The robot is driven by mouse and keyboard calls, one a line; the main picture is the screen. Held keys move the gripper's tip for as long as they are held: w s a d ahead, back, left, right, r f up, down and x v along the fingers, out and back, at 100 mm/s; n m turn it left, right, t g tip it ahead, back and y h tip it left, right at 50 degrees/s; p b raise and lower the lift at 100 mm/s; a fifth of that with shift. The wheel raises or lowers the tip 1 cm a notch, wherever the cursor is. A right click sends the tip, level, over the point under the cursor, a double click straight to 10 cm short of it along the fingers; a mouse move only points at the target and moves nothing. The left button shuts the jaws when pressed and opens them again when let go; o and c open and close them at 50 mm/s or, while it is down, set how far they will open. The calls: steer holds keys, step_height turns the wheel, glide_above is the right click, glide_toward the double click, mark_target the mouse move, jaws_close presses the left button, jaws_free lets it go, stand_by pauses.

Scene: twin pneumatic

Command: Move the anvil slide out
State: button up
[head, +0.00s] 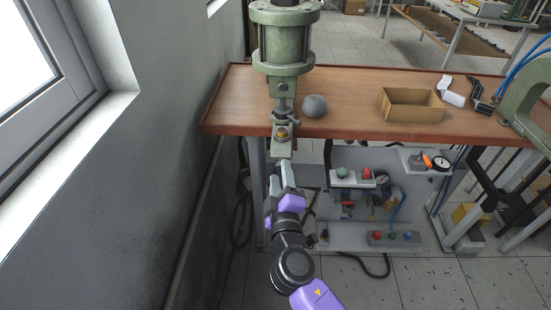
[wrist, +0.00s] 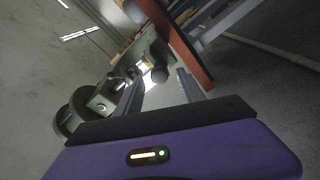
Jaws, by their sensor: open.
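The green pneumatic press (head: 283,40) stands at the table's left end, with its rod pointing down. Under the rod is a grey-green bracket with a small brass-coloured part (head: 282,132); this looks like the anvil slide area, but the slide's outline is hard to tell. My gripper (head: 283,167) is just below and in front of that bracket, at the table's front edge, with no visible object in it. In the wrist view my gripper (wrist: 162,86) has its two fingers apart, and the press (wrist: 100,104) lies left of and beyond the left finger. Contact cannot be told.
On the wooden table (head: 350,90) are a grey ball (head: 315,106) and an open cardboard box (head: 411,105). A second green press frame (head: 529,105) stands at the right end. A panel with valves and gauges (head: 372,180) is below the table. A wall (head: 170,130) is close on the left.

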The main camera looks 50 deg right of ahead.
mark_target(279, 158)
steer(key=p+x, duration=0.1)
steer(key=x, duration=0.5)
steer(key=shift+w+d, duration=0.15)
steer(key=shift+d, duration=0.05)
jaws_close()
stand_by(1.2)
